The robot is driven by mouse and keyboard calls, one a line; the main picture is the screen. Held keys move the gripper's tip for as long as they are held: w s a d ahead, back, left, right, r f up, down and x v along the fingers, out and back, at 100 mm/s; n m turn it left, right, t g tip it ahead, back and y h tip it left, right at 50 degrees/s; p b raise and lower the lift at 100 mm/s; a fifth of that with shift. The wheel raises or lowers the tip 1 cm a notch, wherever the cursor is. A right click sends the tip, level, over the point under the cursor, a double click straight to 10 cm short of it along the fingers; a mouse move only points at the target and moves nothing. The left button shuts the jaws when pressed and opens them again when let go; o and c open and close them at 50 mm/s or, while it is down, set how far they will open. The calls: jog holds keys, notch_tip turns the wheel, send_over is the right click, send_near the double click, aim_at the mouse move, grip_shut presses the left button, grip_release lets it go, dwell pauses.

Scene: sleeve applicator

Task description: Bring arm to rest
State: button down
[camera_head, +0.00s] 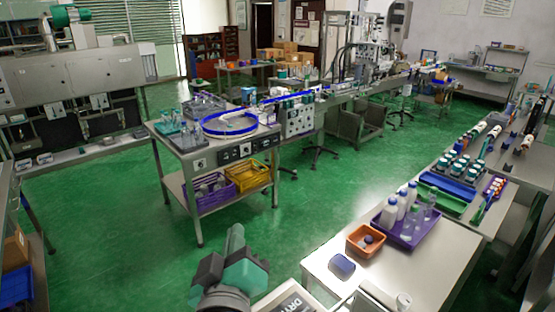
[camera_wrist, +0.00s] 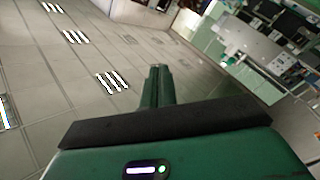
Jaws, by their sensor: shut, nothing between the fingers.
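My gripper (camera_head: 236,236) shows at the bottom of the head view, with green and dark grey parts and its fingers pointing up. It is over the green floor, apart from the tables. In the wrist view my gripper (camera_wrist: 159,72) has its green fingers together, with nothing between them. The wrist view looks toward the ceiling (camera_wrist: 60,75) with its bright light panels; the room is tilted at the upper right. My arm below the gripper is mostly out of view.
A steel table (camera_head: 215,148) with a blue ring feeder (camera_head: 230,124) stands ahead. A table (camera_head: 420,262) at the lower right holds a purple tray (camera_head: 405,236) of bottles and an orange bin (camera_head: 366,241). A steel machine (camera_head: 75,75) is at left. Green floor (camera_head: 330,195) between is clear.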

jog(key=s+d+r+m+t, duration=0.3)
jog(key=s+r+m, duration=0.1)
jog(key=s+r, duration=0.45)
jog(key=s+d+r+m+t, duration=0.35)
jog(key=s+r, duration=0.35)
jog(key=r, duration=0.3)
notch_tip(320, 180, up, 22)
jog(key=s+p, duration=0.1)
jog(key=p, duration=1.9)
jog(key=shift+s, duration=0.4)
jog(key=shift+d+f+m, duration=0.1)
jog(key=shift+f+m, duration=0.1)
jog(key=shift+m, duration=0.05)
